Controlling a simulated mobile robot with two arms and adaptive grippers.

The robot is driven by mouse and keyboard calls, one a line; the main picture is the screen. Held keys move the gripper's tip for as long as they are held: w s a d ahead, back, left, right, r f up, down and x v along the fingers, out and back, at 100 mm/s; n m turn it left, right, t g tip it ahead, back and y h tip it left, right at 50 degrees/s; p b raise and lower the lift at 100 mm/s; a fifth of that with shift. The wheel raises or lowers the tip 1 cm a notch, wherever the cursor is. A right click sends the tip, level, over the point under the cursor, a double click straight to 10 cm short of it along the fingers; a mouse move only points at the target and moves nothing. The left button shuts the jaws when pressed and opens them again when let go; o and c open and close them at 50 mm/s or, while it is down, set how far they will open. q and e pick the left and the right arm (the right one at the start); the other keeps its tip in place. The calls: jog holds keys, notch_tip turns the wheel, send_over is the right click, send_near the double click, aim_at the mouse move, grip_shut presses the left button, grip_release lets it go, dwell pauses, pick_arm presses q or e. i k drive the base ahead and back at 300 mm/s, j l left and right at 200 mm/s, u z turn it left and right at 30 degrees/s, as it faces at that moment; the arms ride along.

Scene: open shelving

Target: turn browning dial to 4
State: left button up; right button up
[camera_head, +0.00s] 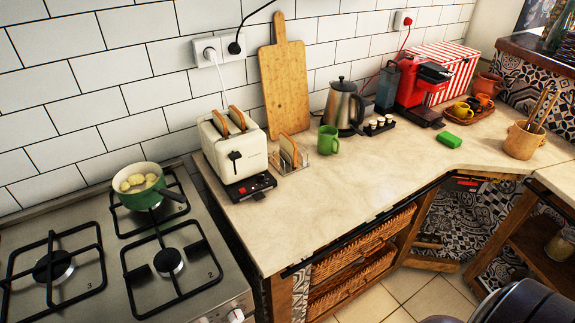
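A cream toaster (228,150) stands on the counter just right of the stove, against the tiled wall. Two slices of bread (237,118) stick up from its slots. A black lever (235,157) is on its front face. A black control panel (250,187) with small red marks runs along its base. The browning dial is too small to make out clearly on this panel, and I cannot read its setting. Neither my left gripper nor my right gripper is in view.
A gas stove (95,250) with a green pot (140,196) is left of the toaster. A toast rack (300,163) with bread, a green mug (328,140) and a steel kettle (342,106) stand to its right. The counter's front middle (350,190) is clear.

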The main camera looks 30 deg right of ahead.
aim_at(261, 177)
jog(key=i+l, duration=0.1)
jog(key=l, duration=1.2)
jog(key=i+u, duration=0.05)
